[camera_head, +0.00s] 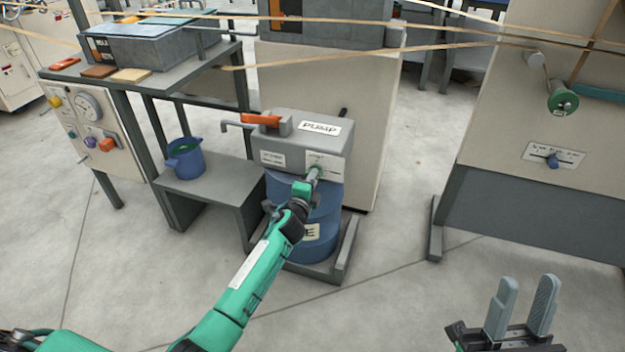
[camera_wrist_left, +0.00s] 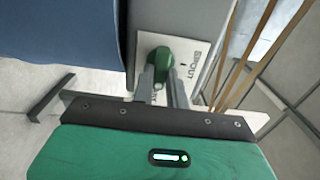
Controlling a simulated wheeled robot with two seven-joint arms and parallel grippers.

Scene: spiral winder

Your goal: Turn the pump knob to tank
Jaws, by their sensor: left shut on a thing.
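The pump is a grey box (camera_head: 337,143) labelled PUMP on top of a blue drum (camera_head: 318,238). A small green knob (camera_head: 317,168) sits on a white label plate on its front. In the left wrist view the green knob (camera_wrist_left: 157,58) stands before a plate (camera_wrist_left: 195,62) with the word SPOUT readable. My left gripper (camera_head: 312,176) reaches up from below and is shut on the knob, a finger on each side. Part of the plate is hidden behind the fingers, so any TANK marking cannot be read. My right gripper (camera_head: 527,284) is open and empty at the lower right, away from the pump.
An orange lever (camera_head: 260,119) and a spout are on top of the pump. Open floor lies between.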

